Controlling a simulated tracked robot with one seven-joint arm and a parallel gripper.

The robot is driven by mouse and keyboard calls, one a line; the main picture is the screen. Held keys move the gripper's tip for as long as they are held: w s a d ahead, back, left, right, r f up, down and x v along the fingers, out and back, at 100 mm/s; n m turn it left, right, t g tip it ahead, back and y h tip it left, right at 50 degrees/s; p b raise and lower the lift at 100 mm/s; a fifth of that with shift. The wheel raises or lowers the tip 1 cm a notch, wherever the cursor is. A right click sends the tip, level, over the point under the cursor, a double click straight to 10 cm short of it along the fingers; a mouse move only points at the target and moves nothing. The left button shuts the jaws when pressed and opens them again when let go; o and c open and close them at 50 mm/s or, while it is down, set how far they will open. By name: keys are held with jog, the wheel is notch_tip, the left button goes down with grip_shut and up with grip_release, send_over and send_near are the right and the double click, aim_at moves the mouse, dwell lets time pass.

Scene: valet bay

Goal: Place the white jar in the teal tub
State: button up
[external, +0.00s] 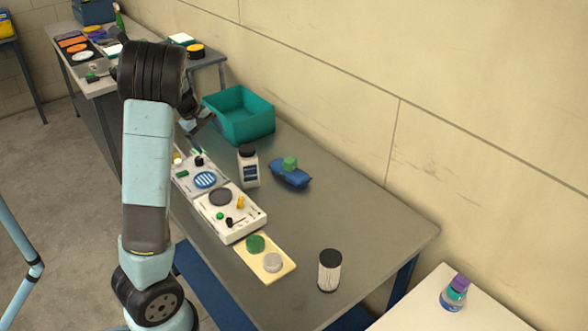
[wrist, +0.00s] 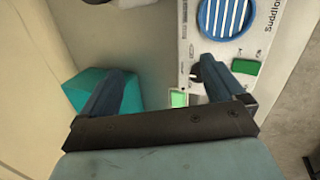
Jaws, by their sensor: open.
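The white jar (external: 249,173) has a black lid and a dark label. It stands upright on the grey table, in front of the teal tub. The teal tub (external: 252,128) is an open box against the wall, and no contents show in the part I can see. Its corner also shows in the wrist view (wrist: 75,93), beyond my left finger. My gripper (external: 198,134) is partly hidden behind my arm, left of the tub and jar. In the wrist view my gripper (wrist: 163,82) is open, with nothing between its fingers, over the table and panel edge.
A white control panel (external: 231,212) lies along the table's near edge, its round striped grille (wrist: 227,15) close to my right finger. A blue item with a green block (external: 290,175) lies right of the jar. A black-topped ribbed canister (external: 329,272) stands at the front right.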

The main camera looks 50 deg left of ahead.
jog(key=s+d+r+n+t+h, duration=0.1)
jog(key=d+r+n+t, duration=0.2)
jog(key=r, duration=0.6)
jog(key=d+r+n+t+h, duration=0.1)
jog(key=r+n+t+h, duration=0.1)
jog(key=r+n, duration=0.45)
jog(key=s+d+r+n+t+h, duration=0.1)
jog(key=d+r+n+t, duration=0.15)
jog(key=r, duration=0.75)
send_near(253, 153)
jog(key=shift+t+h, duration=0.25)
jog(key=shift+h, duration=0.05)
jog(key=w+f, duration=0.3)
jog(key=w, duration=0.2)
jog(key=shift+a+f, duration=0.1)
jog(key=shift+f, duration=0.3)
jog(key=shift+f+x, duration=0.2)
jog(key=shift+x, duration=2.4)
jog(key=shift+a, duration=0.2)
grip_shut()
